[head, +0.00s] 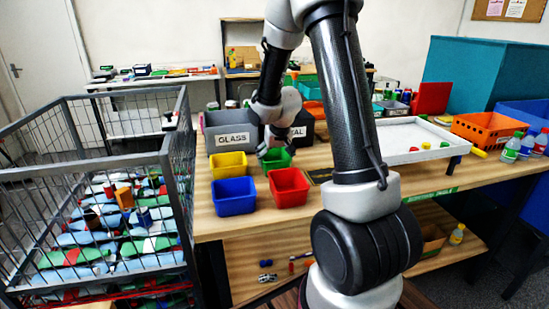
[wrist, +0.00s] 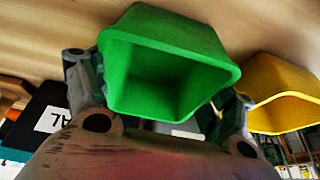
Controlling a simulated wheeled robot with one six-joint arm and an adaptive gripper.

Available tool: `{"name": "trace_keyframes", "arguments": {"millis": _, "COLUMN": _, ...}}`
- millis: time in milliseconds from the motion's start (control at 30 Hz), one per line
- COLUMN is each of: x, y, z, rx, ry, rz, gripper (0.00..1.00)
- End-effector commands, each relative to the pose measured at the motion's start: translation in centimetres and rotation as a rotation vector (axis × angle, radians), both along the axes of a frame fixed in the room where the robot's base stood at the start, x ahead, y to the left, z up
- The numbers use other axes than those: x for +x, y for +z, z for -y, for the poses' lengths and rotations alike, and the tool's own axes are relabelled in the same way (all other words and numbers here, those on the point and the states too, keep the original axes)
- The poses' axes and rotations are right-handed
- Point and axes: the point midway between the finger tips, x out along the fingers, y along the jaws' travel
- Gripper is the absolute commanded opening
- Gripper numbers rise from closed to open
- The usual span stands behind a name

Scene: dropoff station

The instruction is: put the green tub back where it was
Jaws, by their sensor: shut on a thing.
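The green tub (head: 279,161) is at the table's left part, behind the red tub and right of the yellow tub. My gripper (head: 268,152) is shut on it, and the wrist partly hides it in the head view. In the wrist view the green tub (wrist: 170,75) fills the middle, its empty inside facing the camera, with the fingers of my gripper (wrist: 158,90) on either side. The wooden tabletop (wrist: 55,35) shows beyond it. I cannot tell whether its base touches the table.
The yellow tub (head: 228,165), blue tub (head: 233,197) and red tub (head: 289,187) stand close by. A grey GLASS bin (head: 232,148) and a dark METAL bin (head: 303,140) stand behind. A wire cage (head: 165,160) is at left, a white tray (head: 400,158) at right.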

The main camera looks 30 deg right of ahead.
Motion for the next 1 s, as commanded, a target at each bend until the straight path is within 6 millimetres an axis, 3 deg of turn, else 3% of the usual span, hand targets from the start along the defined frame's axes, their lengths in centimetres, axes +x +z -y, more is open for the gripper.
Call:
{"name": "trace_keyframes", "arguments": {"millis": 100, "x": 0.0, "y": -0.3, "z": 0.1, "rx": -0.002, "ry": 0.0, "rz": -0.002, "gripper": 0.59}}
{"name": "trace_keyframes", "arguments": {"millis": 133, "x": 0.0, "y": -0.3, "z": 0.1, "rx": -0.002, "ry": 0.001, "rz": -0.002, "gripper": 0.87}}
{"name": "trace_keyframes", "arguments": {"millis": 200, "x": 0.0, "y": -0.3, "z": 0.1, "rx": -0.002, "ry": 0.0, "rz": -0.002, "gripper": 0.99}}
{"name": "trace_keyframes", "arguments": {"millis": 700, "x": 0.1, "y": 0.1, "z": 0.0, "rx": -0.001, "ry": 0.001, "rz": 0.002, "gripper": 1.0}}
{"name": "trace_keyframes", "arguments": {"millis": 1000, "x": -2.3, "y": 6.0, "z": -0.6, "rx": 0.0, "ry": 0.001, "rz": 0.005, "gripper": 1.0}}
